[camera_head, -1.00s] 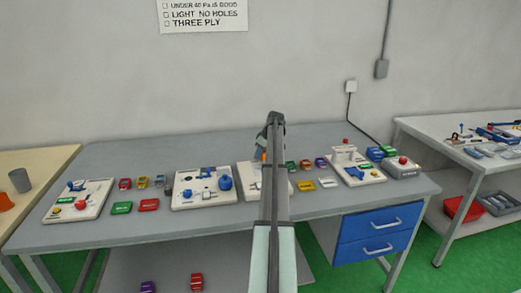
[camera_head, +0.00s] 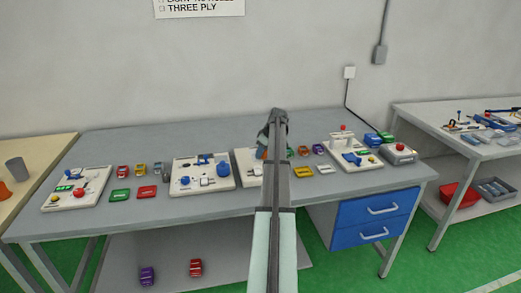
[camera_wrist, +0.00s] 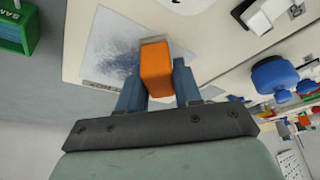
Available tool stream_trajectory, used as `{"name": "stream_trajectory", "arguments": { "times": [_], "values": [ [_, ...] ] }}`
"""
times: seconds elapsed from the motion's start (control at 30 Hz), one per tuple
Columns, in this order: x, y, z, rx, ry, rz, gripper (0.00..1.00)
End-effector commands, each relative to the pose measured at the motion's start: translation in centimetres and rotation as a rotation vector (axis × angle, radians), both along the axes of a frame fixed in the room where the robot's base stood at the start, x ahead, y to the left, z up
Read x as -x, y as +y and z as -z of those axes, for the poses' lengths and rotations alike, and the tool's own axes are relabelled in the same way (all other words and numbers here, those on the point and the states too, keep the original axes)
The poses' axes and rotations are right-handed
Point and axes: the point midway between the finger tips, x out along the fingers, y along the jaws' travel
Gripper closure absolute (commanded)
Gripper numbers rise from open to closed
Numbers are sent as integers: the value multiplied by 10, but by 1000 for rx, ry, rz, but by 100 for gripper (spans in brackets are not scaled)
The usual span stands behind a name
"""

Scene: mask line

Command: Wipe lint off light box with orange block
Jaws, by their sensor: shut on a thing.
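In the wrist view my gripper (camera_wrist: 158,78) is shut on the orange block (camera_wrist: 156,60), one blue-grey finger on each side. The block's outer end is over the light box (camera_wrist: 102,35), a pale flat panel set in a cream board. Dark, fine lint (camera_wrist: 118,62) is spread over the panel left of the block. I cannot tell whether the block touches the panel. In the head view my gripper (camera_head: 268,140) is over the middle cream board (camera_head: 244,167). My arm hides much of that board there.
A board with a blue knob (camera_head: 186,181) stands left of the middle board. Another with a red knob (camera_head: 344,128) stands right. Small coloured boxes lie between boards, including green (camera_head: 120,195) and yellow (camera_head: 304,172). The bench (camera_head: 225,130) is clear behind.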

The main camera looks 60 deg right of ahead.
Motion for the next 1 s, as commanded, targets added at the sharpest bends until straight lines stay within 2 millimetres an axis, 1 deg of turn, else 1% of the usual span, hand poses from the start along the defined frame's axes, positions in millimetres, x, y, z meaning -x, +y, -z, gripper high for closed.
{"name": "stream_trajectory", "arguments": {
  "times": [0.03,0.17,1.0],
  "values": [
    [5,6,1,-1,1,0,95],
    [12,-6,0,-1,1,0,95],
    [-43,-61,0,-1,0,0,95]
  ]
}}
